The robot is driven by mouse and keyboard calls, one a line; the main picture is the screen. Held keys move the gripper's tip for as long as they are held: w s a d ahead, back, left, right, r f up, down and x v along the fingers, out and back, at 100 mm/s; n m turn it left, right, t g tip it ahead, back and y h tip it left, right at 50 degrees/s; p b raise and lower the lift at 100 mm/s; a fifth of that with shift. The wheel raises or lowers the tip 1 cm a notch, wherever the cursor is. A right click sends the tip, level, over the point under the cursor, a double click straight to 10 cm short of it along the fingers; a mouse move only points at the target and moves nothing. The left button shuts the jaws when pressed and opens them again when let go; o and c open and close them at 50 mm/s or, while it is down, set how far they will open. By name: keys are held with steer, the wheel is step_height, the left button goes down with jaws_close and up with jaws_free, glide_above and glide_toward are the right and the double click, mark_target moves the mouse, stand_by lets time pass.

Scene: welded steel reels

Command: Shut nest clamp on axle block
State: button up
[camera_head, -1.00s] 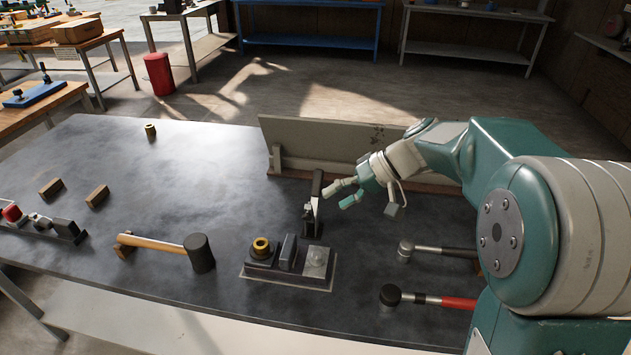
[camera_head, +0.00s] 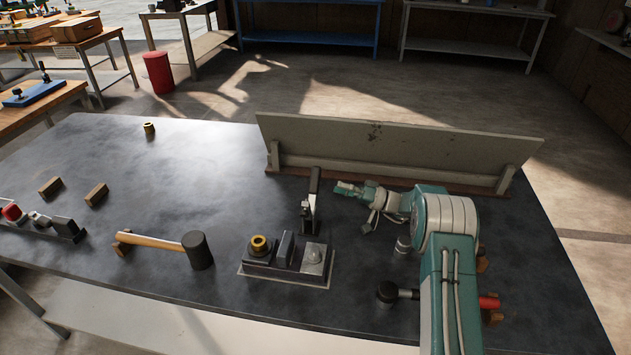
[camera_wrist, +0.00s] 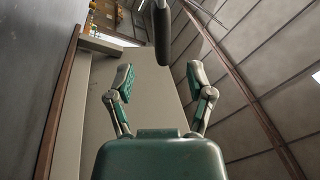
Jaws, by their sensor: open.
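The nest clamp (camera_head: 313,195) stands at the back of the small fixture, its dark handle pointing up, so it looks open. The fixture base (camera_head: 262,278) lies on the dark bench. On it are a dark block with a brass ring (camera_head: 259,246), an upright dark plate and a pale metal block (camera_head: 314,258); I cannot tell for sure which is the axle block. My gripper (camera_head: 346,188) is just right of the handle, open and empty. In the wrist view the handle (camera_wrist: 161,32) is ahead of the open fingers (camera_wrist: 160,76), apart from them.
A wooden-handled mallet (camera_head: 198,250) lies left of the fixture. Two hammers, one with a dark head (camera_head: 387,292), lie to the right under my arm. A grey upright board (camera_head: 400,145) stands behind the clamp. The bench's back left is mostly clear.

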mark_target(315, 181)
steer(key=x, duration=0.7)
steer(key=shift+a, duration=0.25)
jaws_close()
